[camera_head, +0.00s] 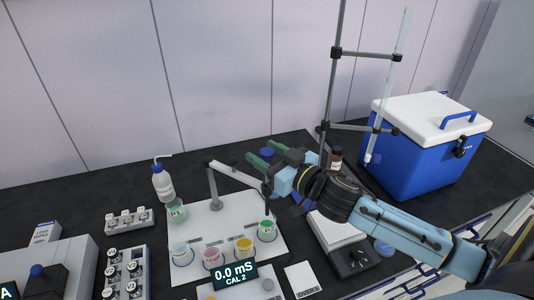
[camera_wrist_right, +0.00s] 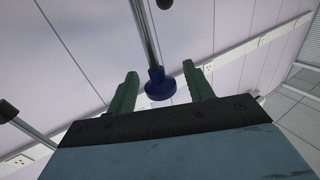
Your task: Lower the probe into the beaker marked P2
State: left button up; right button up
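My right gripper (camera_head: 270,157) reaches in from the right with its green fingers spread apart. In the wrist view its fingers (camera_wrist_right: 157,88) are also apart, with a blue round knob (camera_wrist_right: 159,86) on a metal rod showing in the gap. I cannot tell whether they touch it. A white jointed arm (camera_head: 236,175) on a grey post carries a thin dark probe (camera_head: 268,200) above the green beaker (camera_head: 267,231). The beaker markings are too small to read surely. My left gripper is not in view.
A white board (camera_head: 222,226) holds several beakers, including another green one (camera_head: 177,213). A wash bottle (camera_head: 163,182), vial racks (camera_head: 122,272) and a meter reading 0.0 mS (camera_head: 235,273) surround it. A clamp stand (camera_head: 333,90) and blue cool box (camera_head: 425,150) stand at right.

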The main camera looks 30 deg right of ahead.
aim_at(268, 194)
grip_shut()
notch_tip(268, 194, down, 8)
jog(key=b, duration=0.4)
jog(key=shift+s+f, duration=0.1)
jog(key=shift+f, duration=0.1)
jog(key=shift+c, duration=0.4)
grip_release()
jog(key=shift+o, duration=0.6)
jog(key=b+v, duration=0.1)
jog(key=v, duration=1.2)
jog(key=shift+s, duration=0.15)
